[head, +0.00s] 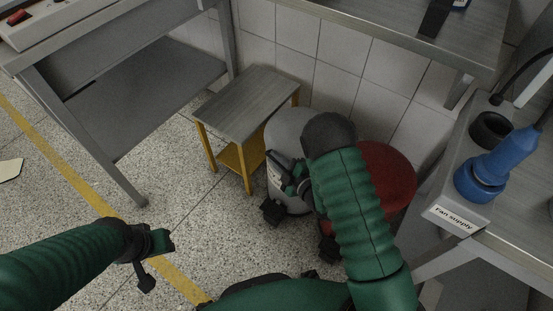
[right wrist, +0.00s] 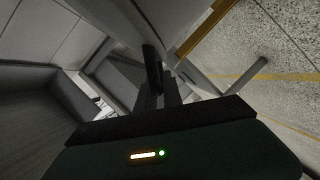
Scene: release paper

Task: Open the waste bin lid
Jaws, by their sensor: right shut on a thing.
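The waste bin (head: 277,185) is a pale grey rounded bin on the floor beside a small side table. Its grey top (head: 286,122) shows left of my right forearm, which hides much of the bin. My right gripper (head: 280,166) is at the bin's upper left side, shut on part of the bin, apparently the lid's edge. The right wrist view shows its dark fingers (right wrist: 160,85) against grey surfaces; the exact contact is unclear. My left gripper (head: 155,258) is low at the left, away from the bin, and its jaw gap is unclear.
The side table (head: 245,103) with yellow legs stands close to the bin's left. A red round seat (head: 383,185) is partly behind my right forearm. A bench with a blue fan supply fitting (head: 490,165) is at the right. Open speckled floor (head: 180,205) lies left of the bin.

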